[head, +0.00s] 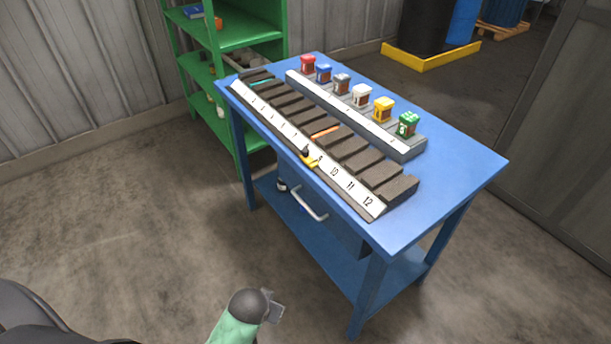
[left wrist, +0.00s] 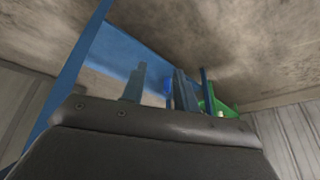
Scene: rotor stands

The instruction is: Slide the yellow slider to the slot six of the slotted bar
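The slotted bar (head: 376,206) lies along the near edge of the blue table, with a white numbered strip and dark blocks behind it. The yellow slider (head: 311,162), with a dark knob, sits on the bar just left of the number 9. My right gripper is not in view.
A second bar (head: 410,152) behind holds several coloured blocks on the blue table (head: 455,165). A drawer handle (head: 309,203) sticks out below the table's front edge. A green shelf (head: 240,38) stands at the back left. One of my arm parts shows at the bottom; floor in front is clear.

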